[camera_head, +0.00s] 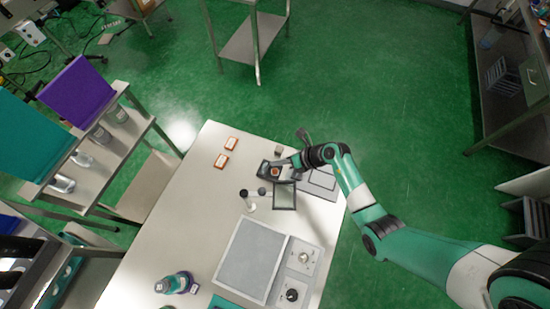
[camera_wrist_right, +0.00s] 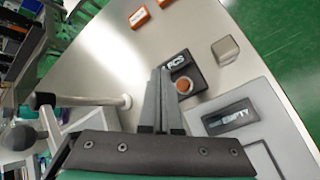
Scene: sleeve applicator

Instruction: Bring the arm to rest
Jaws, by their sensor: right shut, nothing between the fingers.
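My right gripper (camera_head: 287,163) is over the far part of the white table, with its arm coming in from the right. In the right wrist view its two dark fingers (camera_wrist_right: 160,78) are together with nothing between them. They appear beside a black tray (camera_wrist_right: 198,82), whose label is partly hidden by the fingers. A round orange-brown piece (camera_wrist_right: 188,86) lies in the tray; it also shows in the head view (camera_head: 275,171). I cannot tell whether the fingers touch the tray. My left gripper is not in view.
Two orange-and-white boxes (camera_head: 231,143) lie left of the tray. A grey block (camera_wrist_right: 226,49) and a grey plate with an "EMPTY" label (camera_wrist_right: 231,118) are nearby.

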